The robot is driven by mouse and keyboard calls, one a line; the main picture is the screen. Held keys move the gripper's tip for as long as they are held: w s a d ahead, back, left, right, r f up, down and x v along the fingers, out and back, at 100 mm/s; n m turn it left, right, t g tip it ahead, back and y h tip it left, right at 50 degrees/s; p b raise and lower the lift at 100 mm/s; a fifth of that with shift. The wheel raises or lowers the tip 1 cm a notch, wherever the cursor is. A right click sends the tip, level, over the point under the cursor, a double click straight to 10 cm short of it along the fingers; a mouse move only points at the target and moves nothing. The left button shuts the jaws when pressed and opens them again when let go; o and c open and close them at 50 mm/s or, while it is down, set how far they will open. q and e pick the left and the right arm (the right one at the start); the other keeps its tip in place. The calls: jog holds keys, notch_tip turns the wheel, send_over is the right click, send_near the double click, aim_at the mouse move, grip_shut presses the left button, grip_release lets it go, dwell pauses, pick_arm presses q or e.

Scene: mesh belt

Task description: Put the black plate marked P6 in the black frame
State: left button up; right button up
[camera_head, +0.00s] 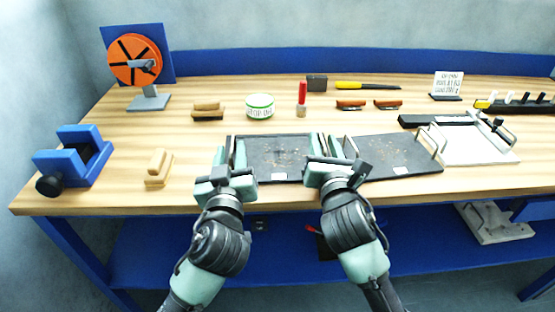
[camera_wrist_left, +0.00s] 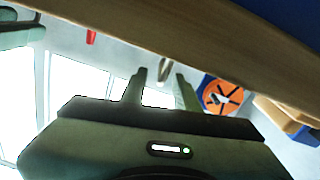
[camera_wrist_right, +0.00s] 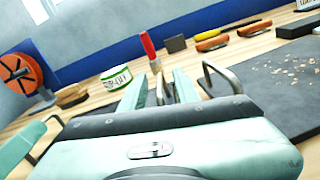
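Two black plates with wire handles lie side by side on the bench: a left plate (camera_head: 275,152) and a right plate (camera_head: 400,157). Each has a small white label at its front edge, too small to read, so I cannot tell which is P6. My left gripper (camera_head: 231,172) is at the left plate's left end. In the left wrist view its fingers (camera_wrist_left: 160,92) stand apart with a wire between. My right gripper (camera_head: 330,165) is at the left plate's right end. In the right wrist view its fingers (camera_wrist_right: 158,92) stand apart around a wire handle. I cannot clearly identify the black frame.
A white board (camera_head: 475,148) with wire handles and a black bar (camera_head: 435,120) lie at right. A blue clamp (camera_head: 72,160) and wooden block (camera_head: 157,168) are at left. A tin (camera_head: 260,105), red-handled tool (camera_head: 302,98) and brushes (camera_head: 350,104) stand behind.

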pick_arm(q)
jog(key=s, duration=0.7)
jog(key=shift+d, duration=0.3)
jog(key=shift+s, duration=0.2)
pick_arm(e)
jog(key=shift+s, duration=0.2)
jog(key=s, duration=0.7)
jog(key=s+d, duration=0.1)
jog(key=s, duration=0.3)
jog(key=shift+s, duration=0.35)
